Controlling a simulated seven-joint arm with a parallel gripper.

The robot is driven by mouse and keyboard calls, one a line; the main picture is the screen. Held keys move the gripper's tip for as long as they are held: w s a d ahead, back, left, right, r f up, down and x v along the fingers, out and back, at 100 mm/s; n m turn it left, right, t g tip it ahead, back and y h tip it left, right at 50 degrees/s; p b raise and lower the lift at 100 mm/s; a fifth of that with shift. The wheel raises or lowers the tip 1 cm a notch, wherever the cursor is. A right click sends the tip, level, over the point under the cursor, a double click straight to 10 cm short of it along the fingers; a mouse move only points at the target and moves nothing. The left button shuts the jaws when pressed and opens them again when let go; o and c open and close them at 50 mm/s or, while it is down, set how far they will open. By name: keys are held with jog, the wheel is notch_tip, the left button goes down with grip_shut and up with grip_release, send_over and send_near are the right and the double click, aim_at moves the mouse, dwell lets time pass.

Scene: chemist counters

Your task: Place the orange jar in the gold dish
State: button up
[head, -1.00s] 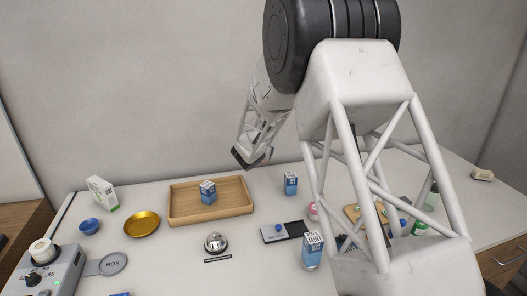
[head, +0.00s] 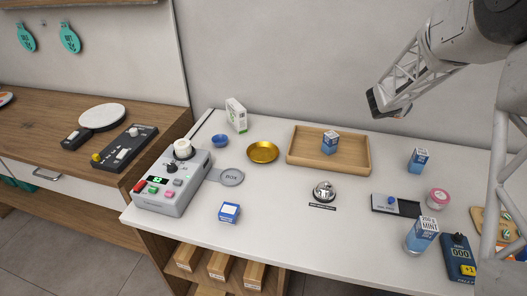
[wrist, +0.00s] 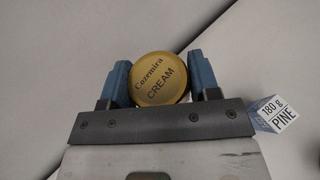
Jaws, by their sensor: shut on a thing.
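A round jar with a gold-orange lid reading "Cozemira CREAM" (wrist: 160,79) sits between the blue fingers of my gripper (wrist: 161,84) in the wrist view. My gripper is shut on it; the jar's side is mostly hidden under the lid. In the head view my gripper (head: 377,104) is at the upper right, raised near the back wall, and I cannot make out the jar there. The gold dish (head: 263,152) lies empty on the white counter, left of the wooden tray and well to the left of my gripper.
The wooden tray (head: 352,165) holds a blue-and-white box (head: 330,142). A bell (head: 324,192) is in front. A pine box (wrist: 273,114) shows beside my gripper in the wrist view.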

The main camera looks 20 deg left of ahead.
jog(key=s+a, duration=0.6)
jog(key=a, duration=0.6)
jog(key=s+a, duration=0.6)
jog(key=a, duration=0.6)
jog(key=s+a+m+g+h, duration=0.1)
jog(key=s+a, duration=0.6)
jog(key=s, duration=0.3)
jog(key=s+a+m+h, duration=0.1)
jog(key=s+a, duration=0.7)
jog(key=s, duration=0.1)
notch_tip(320, 180, down, 9)
jog(key=shift+s+f, duration=0.15)
jog(key=shift+s, duration=0.25)
jog(key=shift+w, duration=0.1)
jog(key=w+a, duration=0.2)
jog(key=w, duration=0.2)
jog(key=w+a+f, duration=0.1)
jog(key=w+a, duration=0.2)
jog(key=w, duration=0.2)
jog(key=w+a, duration=0.2)
jog(key=w, duration=0.3)
jog(key=shift+a+f, duration=0.25)
